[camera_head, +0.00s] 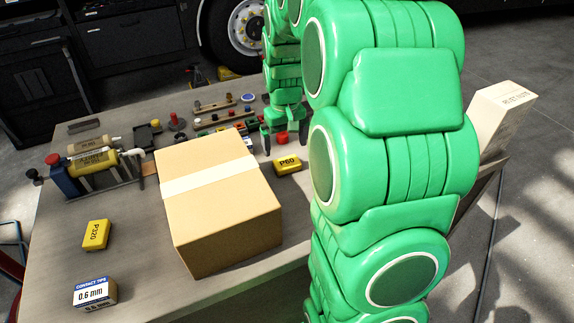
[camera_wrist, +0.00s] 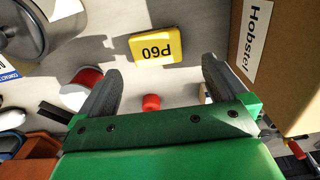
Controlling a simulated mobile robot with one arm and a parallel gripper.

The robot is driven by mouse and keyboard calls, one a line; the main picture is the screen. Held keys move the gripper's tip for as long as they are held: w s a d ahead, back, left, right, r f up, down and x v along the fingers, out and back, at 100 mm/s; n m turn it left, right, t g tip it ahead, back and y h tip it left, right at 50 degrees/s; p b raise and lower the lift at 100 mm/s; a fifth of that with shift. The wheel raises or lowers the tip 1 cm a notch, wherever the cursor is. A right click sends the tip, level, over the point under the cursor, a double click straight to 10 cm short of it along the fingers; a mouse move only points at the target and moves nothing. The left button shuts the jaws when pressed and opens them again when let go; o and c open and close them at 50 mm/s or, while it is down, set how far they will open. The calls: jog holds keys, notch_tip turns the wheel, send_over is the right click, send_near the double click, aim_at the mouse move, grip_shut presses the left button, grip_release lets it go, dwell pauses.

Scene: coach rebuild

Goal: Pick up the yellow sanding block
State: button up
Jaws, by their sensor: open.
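Two yellow blocks lie on the workbench. One, marked P60 (camera_head: 288,165), lies just right of the cardboard box and a little nearer the head camera than my gripper (camera_head: 285,138). The other, marked P320 (camera_head: 96,235), lies at the left front, left of the box. In the wrist view the P60 block (camera_wrist: 156,46) lies flat ahead of my gripper (camera_wrist: 160,72), roughly centred between the fingertips and apart from them. My gripper is open with nothing between its fingers. It points down, and part of my arm hides the bench's right side.
The large cardboard box (camera_head: 222,214) stands close beside the P60 block; its side also shows in the wrist view (camera_wrist: 290,60). A red cylinder (camera_wrist: 151,101) is near my fingers. Bottles in a rack (camera_head: 92,165) and a contact tips box (camera_head: 95,293) are at left. Bare bench surrounds the P320 block.

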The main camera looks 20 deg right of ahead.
aim_at(287, 162)
jog(key=shift+d+f, duration=0.15)
jog(key=shift+f, duration=1.45)
jog(key=shift+d+f, duration=0.1)
jog(key=shift+f, duration=1.5)
jog(key=c, duration=1)
jog(key=shift+o, duration=0.2)
jog(key=shift+r, duration=0.15)
jog(key=shift+r, duration=0.3)
notch_tip(287, 162, up, 2)
jog(key=shift+r, duration=0.15)
jog(key=s+a+r, duration=0.3)
jog(key=s+r, duration=0.7)
jog(key=s, duration=0.3)
jog(key=shift+s, duration=0.3)
